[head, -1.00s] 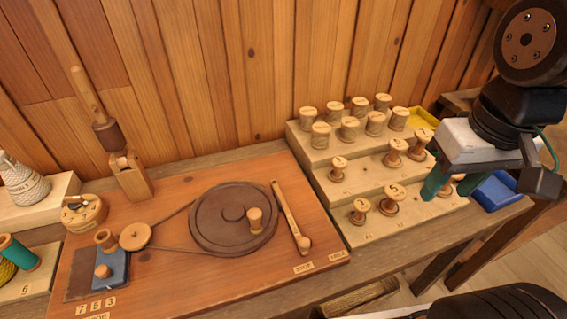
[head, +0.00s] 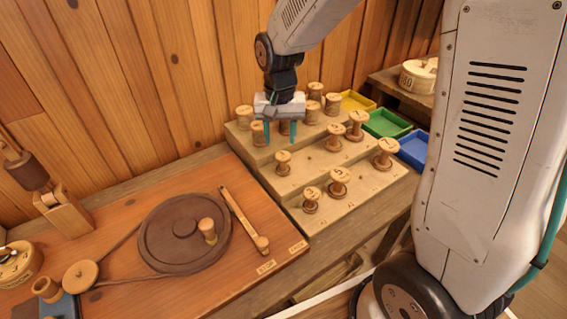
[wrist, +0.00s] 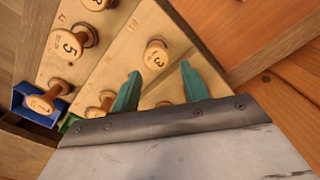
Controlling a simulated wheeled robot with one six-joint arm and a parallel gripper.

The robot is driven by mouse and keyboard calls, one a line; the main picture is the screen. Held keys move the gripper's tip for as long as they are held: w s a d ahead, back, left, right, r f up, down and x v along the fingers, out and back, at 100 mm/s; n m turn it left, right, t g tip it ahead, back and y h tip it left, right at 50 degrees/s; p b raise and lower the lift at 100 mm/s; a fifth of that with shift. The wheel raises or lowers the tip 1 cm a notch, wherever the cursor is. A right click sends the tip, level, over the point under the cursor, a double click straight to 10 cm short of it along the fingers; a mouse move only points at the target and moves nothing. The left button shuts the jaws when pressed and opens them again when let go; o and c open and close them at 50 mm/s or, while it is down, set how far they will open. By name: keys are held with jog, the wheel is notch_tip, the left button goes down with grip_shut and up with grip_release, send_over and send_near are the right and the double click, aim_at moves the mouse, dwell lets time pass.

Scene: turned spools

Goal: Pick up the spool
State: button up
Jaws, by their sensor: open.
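Several turned wooden spools stand upright on a stepped wooden rack (head: 345,207). In the head view, the lowest step holds three spools, one at left (head: 311,200), one in the middle (head: 339,182) and one at right (head: 386,152). The middle step also has three, including a left one (head: 283,162). More stand on the top step. My gripper (head: 280,132) is open, teal fingers pointing down at the top step; a spool shows partly behind them. In the wrist view, a spool marked 3 (wrist: 156,55) appears beyond the fingertips, with a spool marked 5 (wrist: 68,45) further left.
Left of the rack lies an orange-brown board with a dark round wheel (head: 185,232) and a wooden lever (head: 243,220). Yellow (head: 355,102), green (head: 387,123) and blue (head: 414,148) trays stand right of the rack. A plank wall rises close behind.

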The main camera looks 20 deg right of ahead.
aim_at(283, 156)
jog(key=f, duration=0.8)
jog(key=shift+d, duration=0.35)
jog(key=c, duration=0.6)
